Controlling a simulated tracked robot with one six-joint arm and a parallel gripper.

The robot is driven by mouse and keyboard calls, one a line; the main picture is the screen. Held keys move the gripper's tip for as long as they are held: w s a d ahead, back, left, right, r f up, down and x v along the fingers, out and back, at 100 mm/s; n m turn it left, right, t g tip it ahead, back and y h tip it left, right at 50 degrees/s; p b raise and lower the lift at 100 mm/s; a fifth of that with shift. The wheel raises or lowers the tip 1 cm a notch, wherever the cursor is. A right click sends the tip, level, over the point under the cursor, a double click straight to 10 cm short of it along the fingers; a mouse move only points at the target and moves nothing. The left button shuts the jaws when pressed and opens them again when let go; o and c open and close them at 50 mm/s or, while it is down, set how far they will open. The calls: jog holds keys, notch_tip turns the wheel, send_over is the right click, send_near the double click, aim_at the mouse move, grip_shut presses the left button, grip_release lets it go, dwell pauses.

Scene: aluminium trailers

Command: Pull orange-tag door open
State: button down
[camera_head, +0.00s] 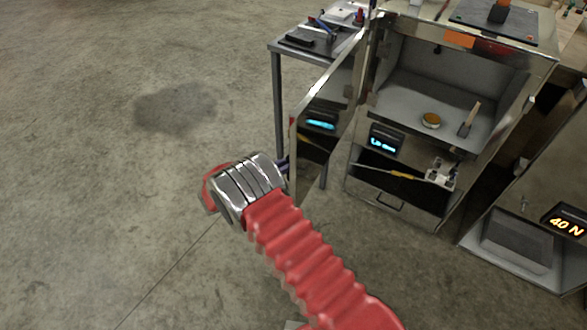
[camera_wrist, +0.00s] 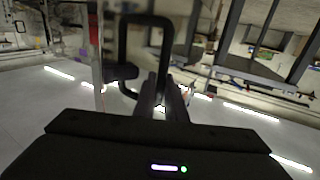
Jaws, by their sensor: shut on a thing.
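The metal cabinet (camera_head: 432,88) with the orange tag (camera_head: 460,40) on its top front edge stands at the upper right in the head view. Its shiny, reflective door (camera_head: 328,125) is swung outward at the left, and the inside is exposed. My gripper (camera_head: 284,168) is at the outer side of the door, near its free edge; the fingers are mostly hidden behind my wrist. In the wrist view, my gripper (camera_wrist: 164,82) is shut at the black loop-shaped door handle (camera_wrist: 124,45). The exact contact on the handle is hard to make out.
Inside the cabinet are a round yellow-topped item (camera_head: 431,120) and a small upright block (camera_head: 469,119). A side table (camera_head: 284,47) with tools stands behind the door. The floor at left is clear.

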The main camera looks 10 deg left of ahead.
jog(key=shift+m+g+h, duration=0.5)
jog(key=shift+g, duration=0.1)
jog(key=a, duration=0.1)
jog(key=w+a, duration=0.1)
jog(key=a, duration=0.1)
jog(key=w+a, duration=0.1)
jog(key=shift+w+a+r, duration=0.1)
jog(key=shift+a+r, duration=0.05)
jog(key=shift+a, duration=0.05)
jog(key=shift+a, duration=0.1)
jog(key=c, duration=1.8)
grip_release()
jog(key=v, duration=1.4)
